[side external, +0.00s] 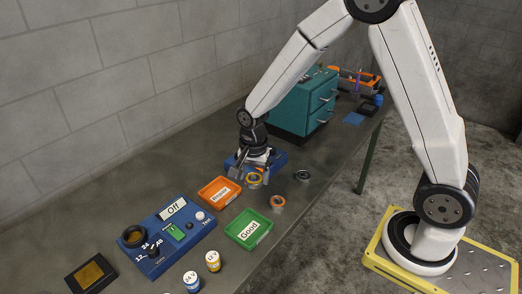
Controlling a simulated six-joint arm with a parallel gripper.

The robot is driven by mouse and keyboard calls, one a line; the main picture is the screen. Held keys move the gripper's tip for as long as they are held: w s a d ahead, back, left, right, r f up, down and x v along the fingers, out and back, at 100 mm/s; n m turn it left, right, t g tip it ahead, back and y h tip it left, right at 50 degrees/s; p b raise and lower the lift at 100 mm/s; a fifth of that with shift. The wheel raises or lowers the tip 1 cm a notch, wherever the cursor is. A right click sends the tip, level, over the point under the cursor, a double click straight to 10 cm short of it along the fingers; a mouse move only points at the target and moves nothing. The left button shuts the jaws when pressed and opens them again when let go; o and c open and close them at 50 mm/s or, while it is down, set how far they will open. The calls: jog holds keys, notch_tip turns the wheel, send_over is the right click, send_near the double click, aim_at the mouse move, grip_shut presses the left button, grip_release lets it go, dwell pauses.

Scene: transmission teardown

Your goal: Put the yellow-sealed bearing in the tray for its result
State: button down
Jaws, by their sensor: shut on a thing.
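My gripper (251,176) points down over the table, behind the orange tray and in front of a blue block. It is shut on the yellow-sealed bearing (255,180), a small ring with a yellow face that shows at the fingertips. I cannot tell whether the bearing touches the table. The orange tray (205,195), with a white label too small to read surely, lies just to the front left of the gripper. The green tray (237,238), labelled "Good", lies further forward. Both trays look empty.
An orange-ringed bearing (278,202) and a dark bearing (302,175) lie right of the gripper. A blue tester (190,238) reads "Off"; two small cylinders (212,261) stand before it. A teal drawer cabinet (300,105) stands behind.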

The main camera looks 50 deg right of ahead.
jog(key=shift+w+f, duration=1.95)
jog(key=shift+w, duration=2.35)
send_over(220, 194)
jog(key=s, duration=0.1)
notch_tip(220, 194, down, 5)
jog(key=shift+s+r, duration=0.15)
jog(key=shift+r, duration=0.05)
jog(key=shift+w+f, duration=0.35)
jog(key=shift+f, duration=0.05)
jog(key=shift+w+f, duration=0.25)
jog(key=shift+f, duration=1.6)
jog(key=shift+f, duration=0.15)
jog(key=shift+c, duration=0.7)
grip_release()
